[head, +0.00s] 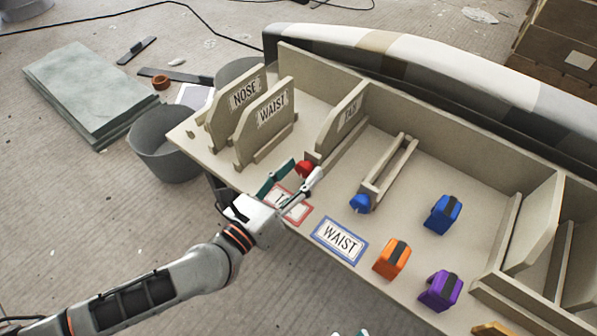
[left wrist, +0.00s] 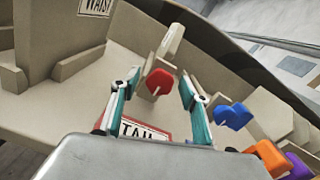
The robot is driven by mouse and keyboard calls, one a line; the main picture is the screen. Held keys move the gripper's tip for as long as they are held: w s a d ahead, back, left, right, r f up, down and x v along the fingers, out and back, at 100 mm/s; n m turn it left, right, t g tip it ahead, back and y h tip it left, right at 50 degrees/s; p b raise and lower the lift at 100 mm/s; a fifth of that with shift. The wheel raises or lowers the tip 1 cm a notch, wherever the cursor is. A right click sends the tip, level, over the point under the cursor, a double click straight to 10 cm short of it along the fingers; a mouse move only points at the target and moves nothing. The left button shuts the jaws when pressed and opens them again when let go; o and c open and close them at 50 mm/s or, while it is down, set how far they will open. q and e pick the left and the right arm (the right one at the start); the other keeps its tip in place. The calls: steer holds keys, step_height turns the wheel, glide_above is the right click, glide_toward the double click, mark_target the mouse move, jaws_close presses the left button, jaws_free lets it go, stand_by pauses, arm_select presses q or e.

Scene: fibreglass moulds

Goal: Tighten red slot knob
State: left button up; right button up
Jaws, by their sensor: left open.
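My left gripper (head: 306,167) is open. In the left wrist view its fingers (left wrist: 159,77) stand on either side of the knob, with gaps visible; I cannot tell whether either touches it. Only small tips, apparently of my right gripper (head: 350,333), show at the bottom edge.
A blue knob (head: 360,203) ends the neighbouring empty slot, near the blue-framed WAIST label (head: 339,241). Blue (head: 441,215), orange (head: 392,259) and purple (head: 440,291) blocks stand to the right. NOSE and WAIST panels (head: 264,118) stand upright at left.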

arm_select(q)
steer(key=c, duration=1.1)
